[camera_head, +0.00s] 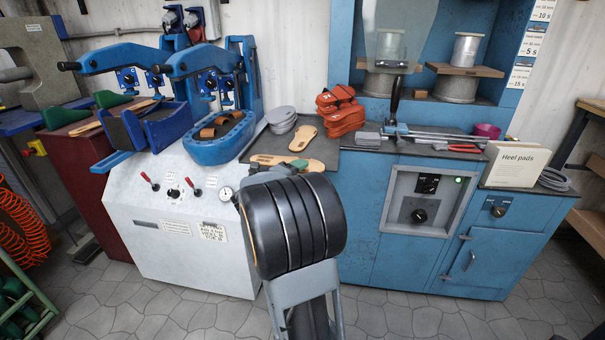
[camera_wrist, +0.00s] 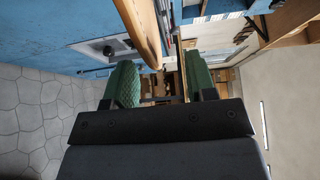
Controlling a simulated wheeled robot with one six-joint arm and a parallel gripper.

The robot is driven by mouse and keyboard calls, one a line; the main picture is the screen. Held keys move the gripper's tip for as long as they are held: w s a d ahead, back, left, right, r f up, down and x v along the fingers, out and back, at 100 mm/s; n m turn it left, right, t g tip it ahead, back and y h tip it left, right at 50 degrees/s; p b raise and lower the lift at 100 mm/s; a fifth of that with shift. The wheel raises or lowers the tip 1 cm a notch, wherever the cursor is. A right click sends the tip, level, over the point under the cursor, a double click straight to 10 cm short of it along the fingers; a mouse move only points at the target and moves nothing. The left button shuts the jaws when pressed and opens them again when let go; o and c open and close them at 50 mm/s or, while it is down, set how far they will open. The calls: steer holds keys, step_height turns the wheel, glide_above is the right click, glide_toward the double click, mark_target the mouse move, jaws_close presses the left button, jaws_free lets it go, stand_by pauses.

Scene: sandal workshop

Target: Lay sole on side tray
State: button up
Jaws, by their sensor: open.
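A tan sole (camera_head: 287,162) shows in the camera_head view just beyond my black arm joint, at the front edge of a dark side tray (camera_head: 264,143). A second tan sole (camera_head: 302,138) lies flat on that tray. My gripper is mostly hidden behind my arm in that view. In the wrist view my gripper (camera_wrist: 162,88) is open, with green-padded fingers set apart. A tan edge (camera_wrist: 143,30), probably the nearer sole, shows close by the left finger; I cannot tell whether they touch.
Grey pads (camera_head: 281,117) and stacked orange-red pieces (camera_head: 340,110) stand behind the soles. A blue press (camera_head: 215,140) with sandal parts is at left. The blue cabinet (camera_head: 365,220) carries tools and a heel pads box (camera_head: 515,164) at right. The floor in front is clear.

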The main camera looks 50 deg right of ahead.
steer(key=shift+a+r, duration=0.1)
steer(key=shift+a, duration=1.45)
steer(key=shift+o, duration=0.3)
steer(key=o, duration=0.5)
steer(key=a+p, duration=0.1)
steer(key=a, duration=1.3)
